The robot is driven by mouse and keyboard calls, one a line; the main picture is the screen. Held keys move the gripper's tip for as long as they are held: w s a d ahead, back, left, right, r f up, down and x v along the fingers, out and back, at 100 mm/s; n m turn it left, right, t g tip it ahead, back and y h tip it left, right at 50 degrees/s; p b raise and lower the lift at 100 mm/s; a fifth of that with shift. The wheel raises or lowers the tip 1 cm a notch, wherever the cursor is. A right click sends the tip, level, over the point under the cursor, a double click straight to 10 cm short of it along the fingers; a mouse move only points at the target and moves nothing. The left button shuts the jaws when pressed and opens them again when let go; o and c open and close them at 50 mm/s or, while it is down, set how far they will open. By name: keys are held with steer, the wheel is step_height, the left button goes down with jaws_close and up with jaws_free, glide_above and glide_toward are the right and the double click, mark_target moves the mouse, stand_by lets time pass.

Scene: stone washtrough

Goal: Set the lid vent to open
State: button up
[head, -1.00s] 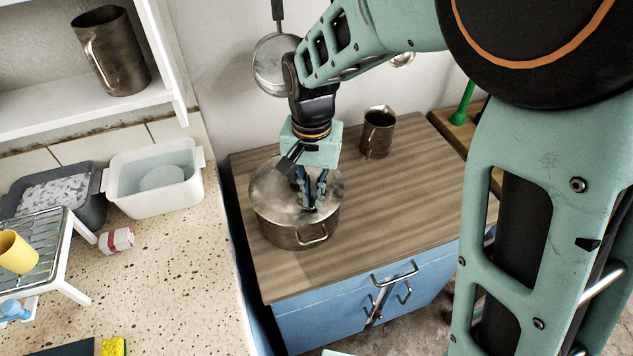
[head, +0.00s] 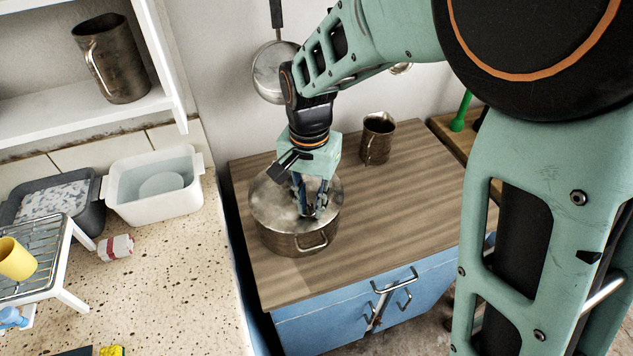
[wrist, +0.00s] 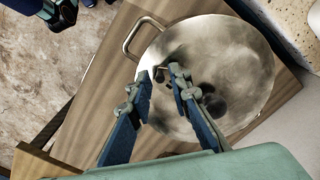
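A metal pot (head: 290,241) with a steel lid (head: 263,202) stands on the wooden cabinet top. The lid fills much of the wrist view (wrist: 235,60). A dark round patch, perhaps the lid's knob or a shadow, shows on it behind my right finger. My gripper (head: 308,214) points down at the lid's front part. In the wrist view my gripper (wrist: 160,77) has its two fingers apart, with a small dark metal piece (wrist: 159,74), possibly the vent tab, between the tips. I cannot tell whether either finger touches it. The vent's setting is not readable.
A metal jug (head: 378,138) stands behind the pot to the right, and a pan (head: 272,72) hangs on the wall. The speckled counter (head: 170,270) at left holds a white tub (head: 125,200) and a rack. The cabinet top's right side is clear.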

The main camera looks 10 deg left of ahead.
mark_target(311, 208)
steer(key=shift+o, duration=0.2)
steer(key=shift+r, duration=0.1)
step_height(311, 208, up, 12)
stand_by(0.4)
